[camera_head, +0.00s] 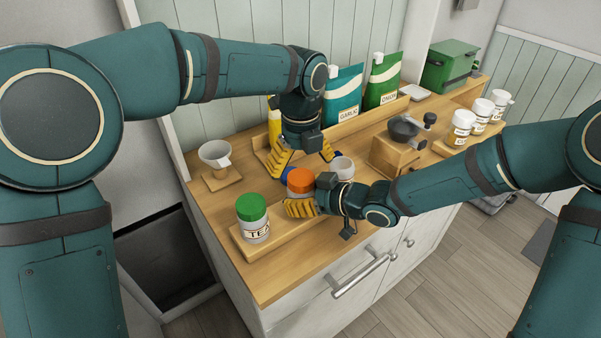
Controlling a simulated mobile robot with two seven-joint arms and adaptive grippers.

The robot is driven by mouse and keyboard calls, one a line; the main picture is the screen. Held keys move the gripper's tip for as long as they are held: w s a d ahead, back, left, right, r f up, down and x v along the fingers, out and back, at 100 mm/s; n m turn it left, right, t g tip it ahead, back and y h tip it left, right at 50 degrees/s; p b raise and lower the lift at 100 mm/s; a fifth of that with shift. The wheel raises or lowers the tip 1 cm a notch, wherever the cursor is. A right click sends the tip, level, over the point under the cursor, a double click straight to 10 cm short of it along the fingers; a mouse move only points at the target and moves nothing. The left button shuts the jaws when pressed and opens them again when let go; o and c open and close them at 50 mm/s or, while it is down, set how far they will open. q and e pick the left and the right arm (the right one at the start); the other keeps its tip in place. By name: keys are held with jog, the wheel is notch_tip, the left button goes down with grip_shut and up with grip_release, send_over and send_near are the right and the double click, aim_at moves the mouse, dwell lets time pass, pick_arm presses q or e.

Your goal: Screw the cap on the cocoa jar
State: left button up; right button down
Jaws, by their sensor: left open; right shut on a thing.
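A jar with an orange cap (300,182) stands in the row at the front of the counter; its label is hidden, so I cannot read whether it is the cocoa jar. The cap sits at the jar's top; I cannot tell how tightly. My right gripper (297,207) is shut on this jar from the front right, its yellow fingers covering the body. My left gripper (303,160) is open above and just behind the orange cap, fingers spread and pointing down. A pale grey-topped jar (343,167) stands to the right, partly hidden by the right gripper.
A green-capped TEA jar (255,230) stands at left on the wooden tray (285,237). GARLIC (343,95) and ONION (383,82) bags, a grinder (395,152) and white jars (460,128) stand farther back and right.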

pick_arm(q)
jog(key=shift+r, duration=0.35)
